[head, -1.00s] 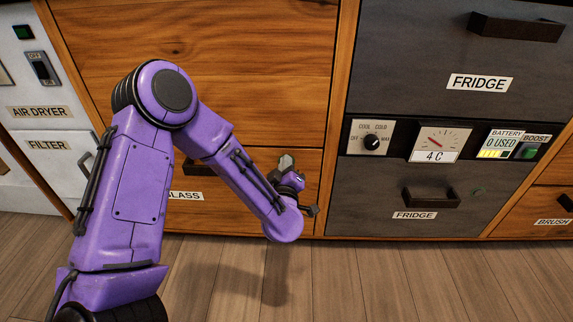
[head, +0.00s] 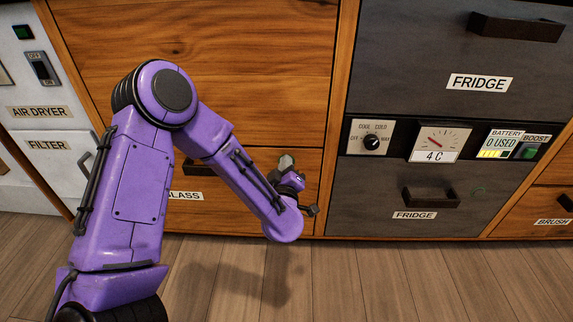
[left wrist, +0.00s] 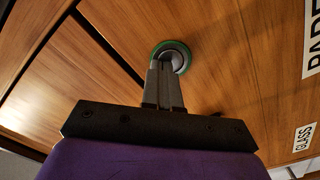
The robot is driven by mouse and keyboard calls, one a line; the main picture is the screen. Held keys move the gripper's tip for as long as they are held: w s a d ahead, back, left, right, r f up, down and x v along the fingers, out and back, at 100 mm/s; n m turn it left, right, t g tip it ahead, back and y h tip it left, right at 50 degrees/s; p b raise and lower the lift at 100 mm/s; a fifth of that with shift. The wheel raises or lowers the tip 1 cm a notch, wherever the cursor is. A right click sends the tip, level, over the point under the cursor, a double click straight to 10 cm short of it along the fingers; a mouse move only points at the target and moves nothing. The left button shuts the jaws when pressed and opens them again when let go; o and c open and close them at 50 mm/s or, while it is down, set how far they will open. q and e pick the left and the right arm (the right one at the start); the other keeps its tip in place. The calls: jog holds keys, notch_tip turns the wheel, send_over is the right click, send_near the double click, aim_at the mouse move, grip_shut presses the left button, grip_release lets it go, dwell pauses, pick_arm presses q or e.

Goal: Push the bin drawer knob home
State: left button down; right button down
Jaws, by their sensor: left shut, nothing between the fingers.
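The round knob (left wrist: 176,56) has a silver-grey middle and a green ring. In the left wrist view it sits on the wooden bin drawer front (left wrist: 225,75). My left gripper (left wrist: 168,68) is shut and empty, its fingertips overlapping the knob's lower left part; I cannot tell whether they touch it. In the head view my left gripper (head: 286,162) is at the right side of the wooden front (head: 225,215) with the partly covered GLASS label (head: 187,196). The knob is hidden there behind my gripper. My right gripper is out of view.
The grey fridge drawer (head: 375,200) with a dark handle (head: 431,197) is to the right, below the control panel (head: 480,140). A white air dryer and filter unit (head: 45,170) stands at the left. The wooden floor (head: 400,280) in front is clear.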

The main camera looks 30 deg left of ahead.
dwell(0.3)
pick_arm(q)
jog(key=v, duration=0.6)
jog(key=shift+s, duration=0.15)
dwell(0.5)
jog(key=shift+d, duration=0.1)
